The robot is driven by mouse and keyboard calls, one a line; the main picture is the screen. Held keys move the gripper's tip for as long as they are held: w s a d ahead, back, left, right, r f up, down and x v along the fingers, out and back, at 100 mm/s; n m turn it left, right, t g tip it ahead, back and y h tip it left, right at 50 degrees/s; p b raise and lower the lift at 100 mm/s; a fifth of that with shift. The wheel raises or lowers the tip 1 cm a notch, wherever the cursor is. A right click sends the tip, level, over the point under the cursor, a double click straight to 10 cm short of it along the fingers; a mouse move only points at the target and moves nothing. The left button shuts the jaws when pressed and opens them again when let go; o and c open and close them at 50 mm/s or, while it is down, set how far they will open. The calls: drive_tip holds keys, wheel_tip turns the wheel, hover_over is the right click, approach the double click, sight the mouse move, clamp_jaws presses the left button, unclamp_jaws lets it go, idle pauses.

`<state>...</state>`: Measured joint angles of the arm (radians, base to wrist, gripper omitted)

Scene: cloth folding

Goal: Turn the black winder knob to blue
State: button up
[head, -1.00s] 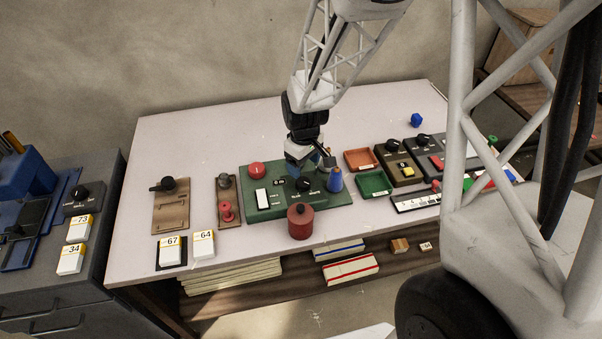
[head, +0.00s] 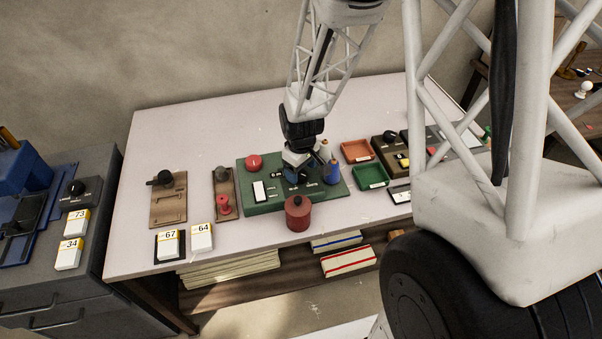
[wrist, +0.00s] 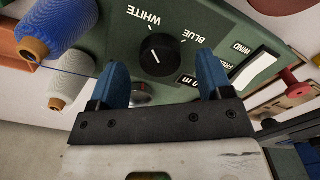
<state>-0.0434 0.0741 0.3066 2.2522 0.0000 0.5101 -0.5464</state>
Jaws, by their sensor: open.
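The black winder knob (wrist: 160,56) is on the green winder panel (wrist: 228,52), between the printed words WHITE and BLUE. A short pale line on the knob lies on the left of its face, nearer the WHITE side. My gripper (wrist: 163,62) is open, with one blue finger on each side of the knob in the wrist view. I see no finger touching it, and cannot tell how far the tips are above the panel. In the head view my gripper (head: 295,174) is over the middle of the green panel (head: 262,209) and hides the knob.
A blue spool (head: 331,173) and a white spool (wrist: 70,80) stand close to my gripper. A red button (head: 253,162), a white switch (head: 258,191) and a dark red canister (head: 298,213) are around the panel. Orange (head: 357,151) and green (head: 371,177) trays lie to the right.

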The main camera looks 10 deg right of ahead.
drive_tip(key=shift+f, duration=1.15)
drive_tip(key=c, duration=0.9)
